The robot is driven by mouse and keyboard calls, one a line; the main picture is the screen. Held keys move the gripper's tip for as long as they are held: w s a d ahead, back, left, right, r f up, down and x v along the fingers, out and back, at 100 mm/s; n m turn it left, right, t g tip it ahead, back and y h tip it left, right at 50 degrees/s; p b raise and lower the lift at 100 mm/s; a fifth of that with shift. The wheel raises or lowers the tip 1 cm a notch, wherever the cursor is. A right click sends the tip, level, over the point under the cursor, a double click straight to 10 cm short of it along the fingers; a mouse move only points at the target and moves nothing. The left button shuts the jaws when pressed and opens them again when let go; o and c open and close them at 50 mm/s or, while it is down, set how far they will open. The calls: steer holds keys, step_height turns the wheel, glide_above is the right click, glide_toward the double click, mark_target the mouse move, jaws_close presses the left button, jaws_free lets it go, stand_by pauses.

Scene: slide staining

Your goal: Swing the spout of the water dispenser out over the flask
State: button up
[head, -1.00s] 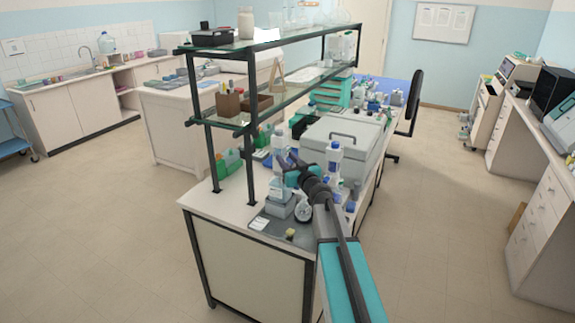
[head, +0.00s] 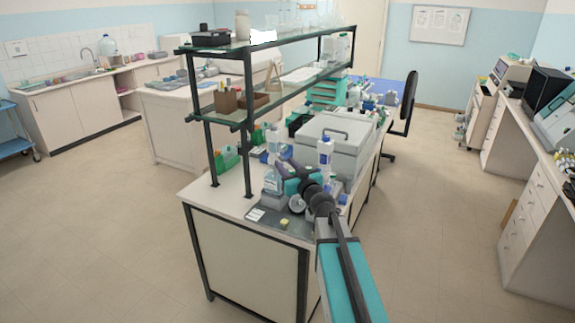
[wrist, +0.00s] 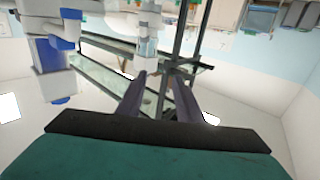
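A clear bottle (head: 272,183) with a white and blue top (head: 274,140) stands near the front of the bench. It looks like the water dispenser, but I cannot make out its spout. My gripper (head: 281,167) is just right of it, at its upper part. In the wrist view, which is upside down, the gripper (wrist: 160,85) has its two dark fingers apart with nothing clearly between them. A clear vessel (wrist: 147,46) shows beyond the left fingertip; I cannot tell whether it touches. I cannot pick out the flask with certainty.
A white bottle with a blue cap (head: 325,152) stands right of my gripper; a grey box-shaped device (head: 345,140) is behind it. A shelf rack (head: 247,130) with glass shelves rises at the left. A dark mat (head: 290,222) covers the bench's front corner.

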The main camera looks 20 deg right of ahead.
steer(key=shift+s+a+r, duration=0.1)
steer(key=shift+s, duration=1.05)
steer(key=shift+c, duration=0.2)
